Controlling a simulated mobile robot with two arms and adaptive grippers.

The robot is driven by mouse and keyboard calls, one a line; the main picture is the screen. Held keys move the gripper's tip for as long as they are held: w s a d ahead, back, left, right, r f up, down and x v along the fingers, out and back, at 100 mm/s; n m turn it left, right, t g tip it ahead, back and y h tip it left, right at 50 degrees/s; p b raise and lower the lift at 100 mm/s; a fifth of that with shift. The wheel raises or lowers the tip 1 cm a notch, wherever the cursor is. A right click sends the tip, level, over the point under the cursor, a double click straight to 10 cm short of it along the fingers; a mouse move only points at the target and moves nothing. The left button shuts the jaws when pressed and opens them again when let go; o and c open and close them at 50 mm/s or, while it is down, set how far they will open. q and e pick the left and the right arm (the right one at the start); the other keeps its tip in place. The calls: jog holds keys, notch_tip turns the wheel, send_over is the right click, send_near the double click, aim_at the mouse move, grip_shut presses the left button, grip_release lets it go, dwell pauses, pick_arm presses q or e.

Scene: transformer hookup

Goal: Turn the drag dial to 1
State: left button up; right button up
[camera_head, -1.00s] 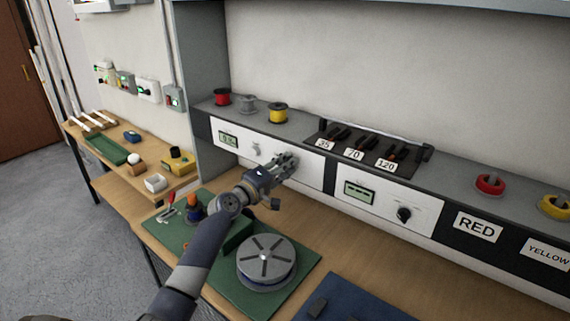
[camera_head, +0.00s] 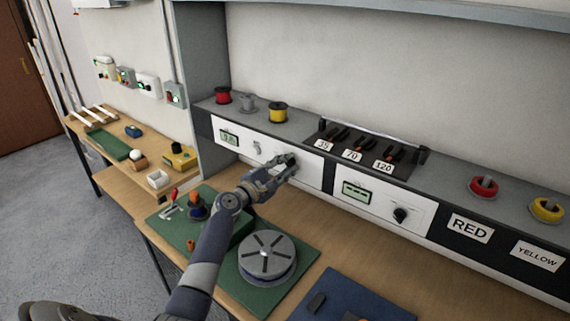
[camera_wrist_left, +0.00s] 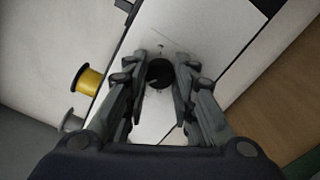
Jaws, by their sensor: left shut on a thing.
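The black dial (camera_head: 291,159) is on the white left panel (camera_head: 312,172) under the grey shelf. My left gripper (camera_head: 284,166) reaches it from the front and is shut on it. In the left wrist view the dial (camera_wrist_left: 160,73) sits between the two fingers of my left gripper (camera_wrist_left: 160,78). Its pointer and scale are too small to read. A small display (camera_head: 229,137) is at the left end of the same panel, its digits unclear. A small switch (camera_head: 257,148) lies between display and dial. My right gripper is not in view.
A second panel (camera_head: 384,205) to the right has its own display and black knob (camera_head: 401,214). Spools, including a yellow one (camera_head: 278,112), stand on the shelf.

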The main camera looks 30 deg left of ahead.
pick_arm(q)
jog(key=shift+n, duration=0.3)
jog(key=shift+f, duration=0.1)
jog(key=o, duration=1.1)
jog(key=s, duration=0.8)
jog(key=s+a, duration=0.1)
jog(key=s, duration=0.3)
